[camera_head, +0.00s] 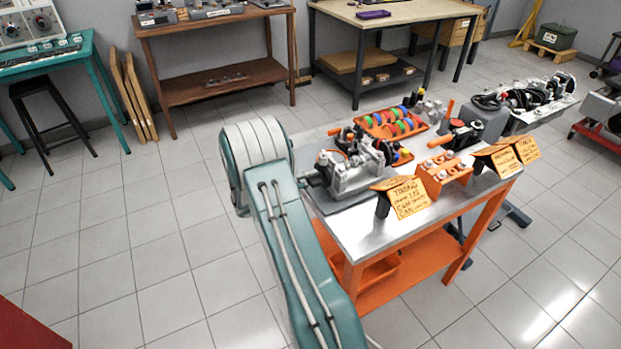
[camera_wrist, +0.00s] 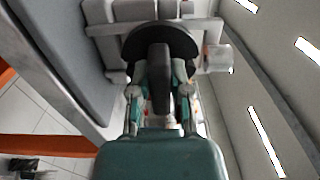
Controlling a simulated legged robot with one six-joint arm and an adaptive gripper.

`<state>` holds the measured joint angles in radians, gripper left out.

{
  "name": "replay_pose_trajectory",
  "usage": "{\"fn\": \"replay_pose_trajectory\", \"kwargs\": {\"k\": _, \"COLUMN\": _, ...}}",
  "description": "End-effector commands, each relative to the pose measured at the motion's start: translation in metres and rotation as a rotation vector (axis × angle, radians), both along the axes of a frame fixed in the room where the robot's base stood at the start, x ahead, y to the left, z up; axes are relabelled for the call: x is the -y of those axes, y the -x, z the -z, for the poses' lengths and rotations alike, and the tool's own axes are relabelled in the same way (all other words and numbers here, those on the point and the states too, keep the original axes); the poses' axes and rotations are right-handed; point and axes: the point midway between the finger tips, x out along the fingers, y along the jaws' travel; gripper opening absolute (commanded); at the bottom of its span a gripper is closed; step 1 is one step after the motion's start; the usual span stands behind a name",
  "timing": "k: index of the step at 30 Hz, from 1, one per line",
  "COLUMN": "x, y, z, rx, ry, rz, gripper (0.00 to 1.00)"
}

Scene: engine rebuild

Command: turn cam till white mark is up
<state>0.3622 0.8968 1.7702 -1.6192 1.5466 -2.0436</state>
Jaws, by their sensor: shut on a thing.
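The grey metal engine fixture (camera_head: 352,172) stands on a grey mat at the near left of the steel-topped bench. In the wrist view, a dark round disc (camera_wrist: 135,42) shows at its end, with a dark bar (camera_wrist: 160,82) across its front; which part is the cam I cannot tell for sure. My gripper (camera_wrist: 160,92) is at the disc, its teal fingers on both sides of the dark bar and shut on it. In the head view my arm hides most of the gripper. I cannot make out a white mark in either view.
An orange card marked timing (camera_head: 408,196) stands right of the fixture, with an orange tool block (camera_head: 448,174) and more cards (camera_head: 508,154) beyond. An orange tray (camera_head: 392,122) of coloured rings lies behind. The tiled floor left of the bench is clear.

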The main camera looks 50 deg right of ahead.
Motion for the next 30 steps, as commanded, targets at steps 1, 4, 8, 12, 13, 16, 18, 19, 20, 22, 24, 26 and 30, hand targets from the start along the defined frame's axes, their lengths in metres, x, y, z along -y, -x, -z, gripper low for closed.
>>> {"fn": "replay_pose_trajectory", "kwargs": {"k": 1, "x": 0.000, "y": -0.002, "z": 0.001, "rx": 0.001, "ry": -0.003, "rz": -0.009, "gripper": 0.00}}
{"fn": "replay_pose_trajectory", "kwargs": {"k": 4, "x": 0.000, "y": -0.002, "z": 0.001, "rx": 0.000, "ry": -0.004, "rz": -0.009, "gripper": 0.00}}
{"fn": "replay_pose_trajectory", "kwargs": {"k": 8, "x": 0.000, "y": -0.002, "z": 0.001, "rx": 0.000, "ry": -0.004, "rz": -0.009, "gripper": 0.00}}
{"fn": "replay_pose_trajectory", "kwargs": {"k": 12, "x": -0.001, "y": -0.002, "z": 0.001, "rx": 0.000, "ry": -0.004, "rz": -0.008, "gripper": 0.59}}
{"fn": "replay_pose_trajectory", "kwargs": {"k": 13, "x": -0.001, "y": -0.002, "z": 0.001, "rx": 0.000, "ry": -0.004, "rz": -0.007, "gripper": 0.59}}
{"fn": "replay_pose_trajectory", "kwargs": {"k": 16, "x": -0.001, "y": -0.001, "z": 0.001, "rx": 0.000, "ry": -0.002, "rz": -0.005, "gripper": 0.59}}
{"fn": "replay_pose_trajectory", "kwargs": {"k": 18, "x": -0.001, "y": -0.001, "z": 0.001, "rx": 0.000, "ry": -0.002, "rz": -0.004, "gripper": 0.59}}
{"fn": "replay_pose_trajectory", "kwargs": {"k": 19, "x": -0.001, "y": -0.001, "z": 0.001, "rx": 0.000, "ry": -0.002, "rz": -0.004, "gripper": 0.59}}
{"fn": "replay_pose_trajectory", "kwargs": {"k": 20, "x": -0.001, "y": 0.000, "z": 0.001, "rx": 0.000, "ry": -0.002, "rz": -0.003, "gripper": 0.59}}
{"fn": "replay_pose_trajectory", "kwargs": {"k": 22, "x": -0.001, "y": 0.000, "z": 0.000, "rx": -0.001, "ry": -0.001, "rz": -0.003, "gripper": 0.59}}
{"fn": "replay_pose_trajectory", "kwargs": {"k": 24, "x": -0.003, "y": -0.001, "z": 0.000, "rx": -0.001, "ry": -0.001, "rz": -0.003, "gripper": 0.59}}
{"fn": "replay_pose_trajectory", "kwargs": {"k": 26, "x": -0.007, "y": -0.003, "z": 0.000, "rx": -0.001, "ry": -0.001, "rz": -0.004, "gripper": 0.59}}
{"fn": "replay_pose_trajectory", "kwargs": {"k": 30, "x": -0.029, "y": -0.010, "z": 0.001, "rx": 0.000, "ry": -0.002, "rz": -0.007, "gripper": 0.59}}
